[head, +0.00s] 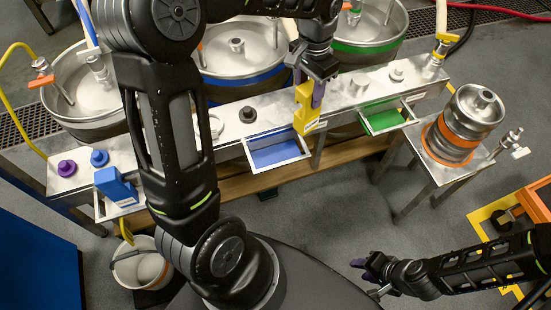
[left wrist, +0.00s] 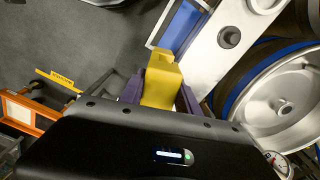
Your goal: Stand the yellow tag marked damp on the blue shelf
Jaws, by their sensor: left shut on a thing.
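My left gripper (head: 313,90) is shut on a yellow tag (head: 304,112) and holds it in the air beside the bench, just right of the blue shelf. In the left wrist view the yellow tag (left wrist: 161,80) sits between the two purple fingers; its lettering is too small to read. The blue shelf (head: 276,153) is a white-rimmed tray with a blue floor sticking out from the bench front. It looks empty, and part of it shows in the left wrist view (left wrist: 180,27). My right gripper (head: 371,268) is low at the right, away from the bench; its opening is unclear.
A green shelf (head: 386,117) sticks out to the right. A blue tag (head: 115,186) stands on another shelf at the left. Steel kegs (head: 236,62) stand behind the bench, and one keg (head: 464,122) is on a side stand. A white bucket (head: 141,267) is on the floor.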

